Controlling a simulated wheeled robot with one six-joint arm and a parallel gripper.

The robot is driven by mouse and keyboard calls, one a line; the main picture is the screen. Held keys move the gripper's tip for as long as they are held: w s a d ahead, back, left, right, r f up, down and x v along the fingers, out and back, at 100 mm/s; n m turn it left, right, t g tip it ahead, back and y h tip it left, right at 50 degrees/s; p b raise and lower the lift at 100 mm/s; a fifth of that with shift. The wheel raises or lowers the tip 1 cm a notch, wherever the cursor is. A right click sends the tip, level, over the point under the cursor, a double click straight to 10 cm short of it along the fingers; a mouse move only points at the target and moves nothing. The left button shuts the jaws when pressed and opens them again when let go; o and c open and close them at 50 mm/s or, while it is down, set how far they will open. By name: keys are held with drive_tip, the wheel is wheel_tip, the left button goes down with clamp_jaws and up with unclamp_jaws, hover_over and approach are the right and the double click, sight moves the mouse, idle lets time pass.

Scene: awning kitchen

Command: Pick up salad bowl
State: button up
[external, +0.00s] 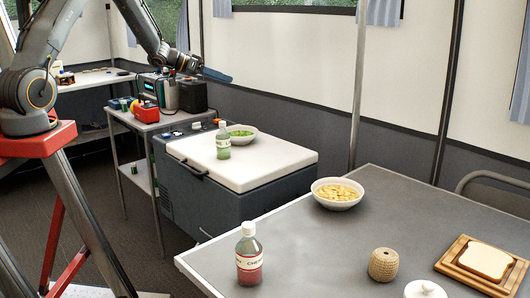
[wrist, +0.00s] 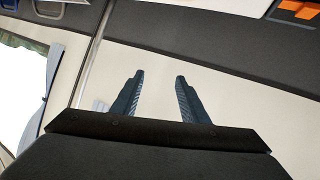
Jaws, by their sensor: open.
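The salad bowl (external: 240,133) is white with green contents. It stands on the white lid of the cooler chest, behind a small bottle (external: 223,140) with green liquid that overlaps its left side. My gripper (external: 228,77) is raised in the air well above the chest, apart from the bowl. In the wrist view my gripper (wrist: 159,76) shows two dark fingers spread apart with nothing between them.
The cooler chest (external: 285,157) has free lid space right of the bowl. A side table left of it holds a red item (external: 146,112) and dark boxes. The front table holds a bowl of yellow food (external: 337,193), a red bottle (external: 249,258) and bread on a board (external: 487,260).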

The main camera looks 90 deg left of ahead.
drive_tip(key=s+a+f, duration=0.1)
drive_tip(key=s+a, duration=0.1)
drive_tip(key=s, duration=0.2)
approach(244, 130)
drive_tip(key=shift+t, duration=0.4)
drive_tip(key=shift+p+x, duration=0.65)
drive_tip(key=shift+x, duration=2.2)
drive_tip(key=shift+s+a+f, duration=0.1)
drive_tip(key=shift+a+f, duration=0.05)
drive_tip(key=shift+a, duration=0.05)
drive_tip(key=shift+c, duration=0.4)
drive_tip(key=shift+h, duration=0.3)
clamp_jaws()
drive_tip(key=shift+f, duration=0.1)
drive_tip(key=shift+d, duration=0.1)
